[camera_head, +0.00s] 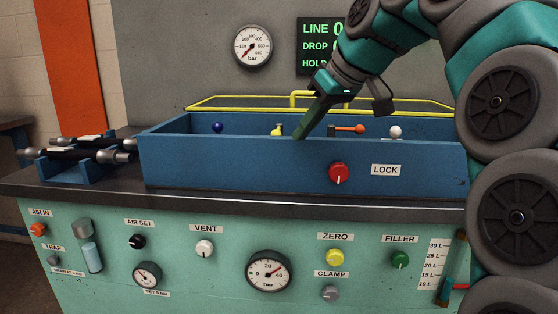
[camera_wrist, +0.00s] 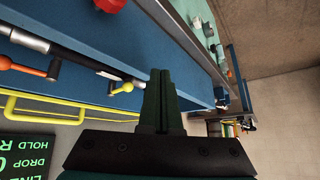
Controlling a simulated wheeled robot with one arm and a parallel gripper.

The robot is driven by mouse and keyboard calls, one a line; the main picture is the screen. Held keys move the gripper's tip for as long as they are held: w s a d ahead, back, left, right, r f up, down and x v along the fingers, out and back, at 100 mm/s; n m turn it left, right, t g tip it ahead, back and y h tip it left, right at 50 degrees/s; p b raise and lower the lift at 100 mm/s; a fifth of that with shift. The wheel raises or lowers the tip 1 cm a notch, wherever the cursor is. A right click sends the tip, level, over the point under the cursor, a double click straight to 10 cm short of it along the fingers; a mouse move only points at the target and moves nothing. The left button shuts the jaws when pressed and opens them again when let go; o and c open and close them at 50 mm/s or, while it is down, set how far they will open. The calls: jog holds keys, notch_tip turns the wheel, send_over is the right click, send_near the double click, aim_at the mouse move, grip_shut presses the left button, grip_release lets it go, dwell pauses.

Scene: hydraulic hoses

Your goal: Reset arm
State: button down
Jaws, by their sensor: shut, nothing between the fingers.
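My gripper (camera_head: 300,134) hangs from the arm over the blue trough (camera_head: 240,160) on the bench, its fingers pointing down and left. In the head view the fingertips overlap the trough's front wall, near the yellow-handled valve (camera_head: 278,130). In the wrist view my gripper (camera_wrist: 162,75) has its two dark green fingers together with nothing between them. The yellow lever (camera_wrist: 122,88) and the orange lever (camera_wrist: 28,69) show to the left of the fingers there. I cannot tell the exact gap between the fingertips and the trough.
A yellow guard rail (camera_head: 235,98) runs behind the trough. The red LOCK knob (camera_head: 339,173) sticks out of the trough's front. Hose fittings (camera_head: 88,152) lie in a blue cradle at the left. A pressure gauge (camera_head: 252,46) and a green-lettered display (camera_head: 318,45) are on the back panel.

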jog(key=s+d+f+m+g+h, duration=0.1)
jog(key=s+d+f+m+g, duration=0.1)
jog(key=s+f, duration=0.9)
jog(key=s+d+f+m+g+h, duration=0.2)
jog(key=s+d+f+m, duration=0.1)
jog(key=s+f, duration=0.8)
jog(key=s+d+f+m+g+h, duration=0.2)
jog(key=s+d+f, duration=0.3)
jog(key=s+f, duration=0.7)
notch_tip(320, 180, down, 3)
jog(key=shift+f+m+g, duration=0.2)
jog(key=shift+m+g, duration=0.3)
jog(key=shift+g, duration=0.1)
jog(key=shift+d, duration=0.1)
